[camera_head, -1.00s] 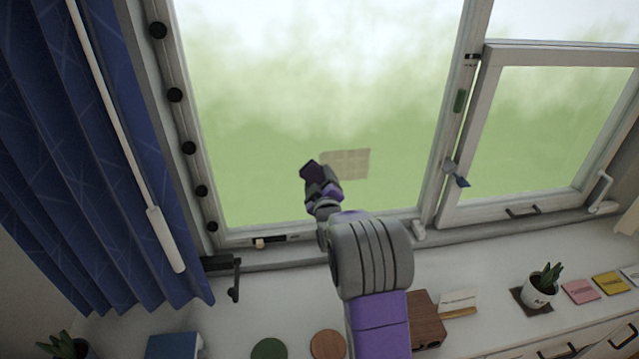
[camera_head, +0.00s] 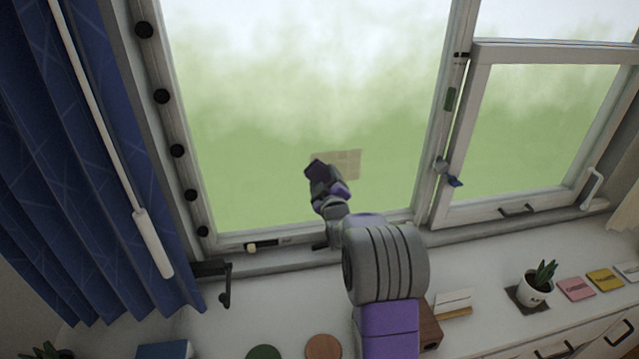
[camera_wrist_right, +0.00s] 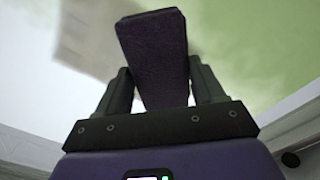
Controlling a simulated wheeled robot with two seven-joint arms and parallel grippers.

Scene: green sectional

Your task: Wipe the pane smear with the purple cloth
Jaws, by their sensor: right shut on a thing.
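The purple cloth (camera_head: 317,168) looks like a dark folded pad and is held up at the window pane (camera_head: 250,120). My right gripper (camera_head: 326,186) is shut on it; in the right wrist view the cloth (camera_wrist_right: 155,60) sits between the two fingers (camera_wrist_right: 158,92). The smear (camera_head: 348,163) is a pale beige, roughly rectangular patch low on the pane, just right of the cloth. The cloth overlaps its left edge in the head view. The smear also shows blurred in the wrist view (camera_wrist_right: 90,35). I cannot tell whether the cloth touches the glass. My left gripper is out of view.
A blue curtain (camera_head: 60,150) hangs at the left. An open casement (camera_head: 478,130) is at the right. On the sill stand a potted succulent (camera_head: 536,285), coloured cards (camera_head: 575,288), a wooden block (camera_head: 430,325) and round coasters (camera_head: 323,347). A crank handle (camera_head: 226,285) juts out below the frame.

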